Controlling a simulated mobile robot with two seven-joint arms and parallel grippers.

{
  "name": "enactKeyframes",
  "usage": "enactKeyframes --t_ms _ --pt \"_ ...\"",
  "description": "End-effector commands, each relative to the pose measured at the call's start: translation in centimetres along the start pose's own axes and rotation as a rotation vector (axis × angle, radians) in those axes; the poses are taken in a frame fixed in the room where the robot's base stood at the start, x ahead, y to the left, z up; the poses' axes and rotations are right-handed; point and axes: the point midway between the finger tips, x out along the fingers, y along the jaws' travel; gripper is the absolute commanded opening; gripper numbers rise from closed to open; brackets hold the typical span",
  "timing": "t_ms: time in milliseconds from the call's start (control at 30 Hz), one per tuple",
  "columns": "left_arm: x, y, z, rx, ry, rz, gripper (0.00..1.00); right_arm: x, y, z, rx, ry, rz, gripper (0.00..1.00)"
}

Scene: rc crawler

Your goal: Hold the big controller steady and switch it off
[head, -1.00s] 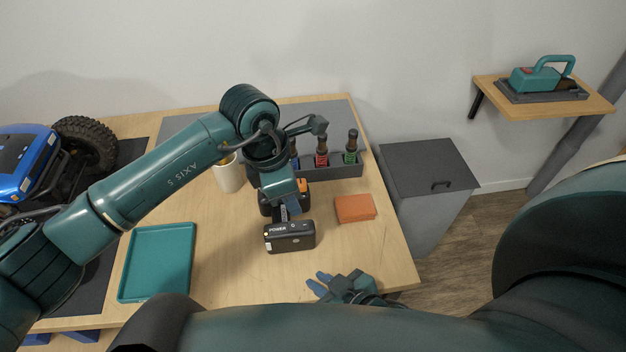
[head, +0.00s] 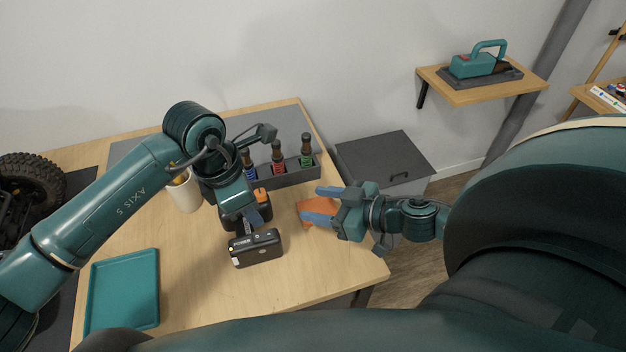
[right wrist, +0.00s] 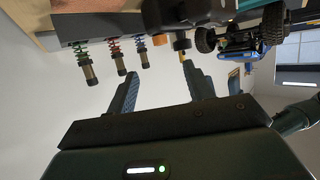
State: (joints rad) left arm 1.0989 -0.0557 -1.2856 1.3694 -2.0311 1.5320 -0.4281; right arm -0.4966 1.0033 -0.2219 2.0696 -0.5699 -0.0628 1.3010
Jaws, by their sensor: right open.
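The big controller is black, with a box-shaped base (head: 256,250) marked POWER standing on the table in the head view. A grip rises behind the base to a darker upper part with an orange piece. My left gripper (head: 252,215) is at this grip, its fingers closed around it; my own wrist partly hides the contact.
A cream cup (head: 185,195) is beside my left wrist, and a teal tray (head: 122,290) lies front left. The front right tabletop is clear.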

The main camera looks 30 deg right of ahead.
Motion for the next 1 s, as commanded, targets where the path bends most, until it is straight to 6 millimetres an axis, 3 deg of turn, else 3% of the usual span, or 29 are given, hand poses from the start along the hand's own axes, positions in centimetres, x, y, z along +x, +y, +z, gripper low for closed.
enactKeyframes --t_ms 267,1000 --pt "0.0 0.0 0.0 0.000 0.000 0.000 0.36 1.9 0.1 -0.2 0.001 0.003 -0.004 0.52" --pt "0.0 0.0 0.0 0.000 0.000 0.000 0.36 11.4 0.1 -0.1 0.003 0.001 -0.002 0.52"
